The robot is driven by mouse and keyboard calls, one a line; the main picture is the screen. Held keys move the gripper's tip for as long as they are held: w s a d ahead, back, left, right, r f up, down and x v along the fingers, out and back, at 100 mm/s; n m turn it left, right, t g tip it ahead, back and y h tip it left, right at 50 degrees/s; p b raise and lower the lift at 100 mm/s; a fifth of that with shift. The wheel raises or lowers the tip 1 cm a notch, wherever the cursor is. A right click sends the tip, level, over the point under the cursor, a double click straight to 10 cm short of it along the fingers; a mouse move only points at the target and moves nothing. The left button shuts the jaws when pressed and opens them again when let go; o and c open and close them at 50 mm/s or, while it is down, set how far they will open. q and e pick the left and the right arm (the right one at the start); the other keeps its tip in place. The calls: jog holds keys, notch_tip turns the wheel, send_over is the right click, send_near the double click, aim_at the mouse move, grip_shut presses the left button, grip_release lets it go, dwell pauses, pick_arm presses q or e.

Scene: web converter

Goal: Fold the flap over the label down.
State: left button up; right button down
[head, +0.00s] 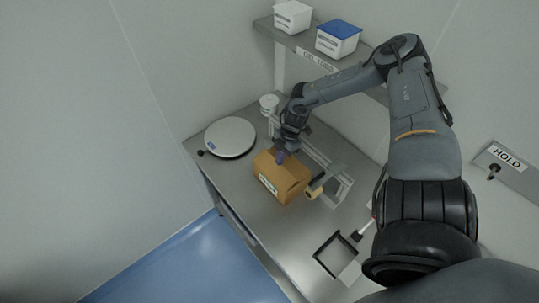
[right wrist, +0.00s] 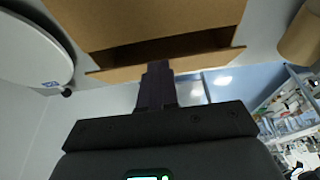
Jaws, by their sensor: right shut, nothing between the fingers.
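The brown cardboard box (head: 284,184) stands on the steel table in the head view, with a white label (head: 268,184) on its front face. My right gripper (head: 280,157) is at the box's upper side, fingers together and empty. In the right wrist view the box (right wrist: 150,22) fills the top, with a dark gap between it and a flap edge (right wrist: 205,62). The shut fingers (right wrist: 157,82) overlap that edge in the picture; I cannot tell whether they touch it. The label does not show in the wrist view. My left gripper is not in view.
A round white scale (head: 230,137) stands left of the box. A tape roll (head: 314,191) on a metal frame is close on its right. A black square frame (head: 335,252) lies at the front. A shelf with two tubs (head: 338,36) is behind.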

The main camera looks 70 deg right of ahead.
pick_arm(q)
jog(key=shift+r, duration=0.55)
pick_arm(e)
jog(key=shift+s+d+f+t+y, duration=0.15)
jog(key=shift+d+f+y, duration=0.15)
jog(key=shift+f, duration=0.1)
jog(key=shift+s+d+f+t+y, duration=0.15)
jog(key=shift+d+f+y, duration=0.1)
jog(key=shift+f, duration=0.15)
pick_arm(q)
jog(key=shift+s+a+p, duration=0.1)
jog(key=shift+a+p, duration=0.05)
jog(key=shift+p, duration=0.15)
pick_arm(e)
jog(key=shift+w+a+r, duration=0.1)
jog(key=shift+w, duration=0.05)
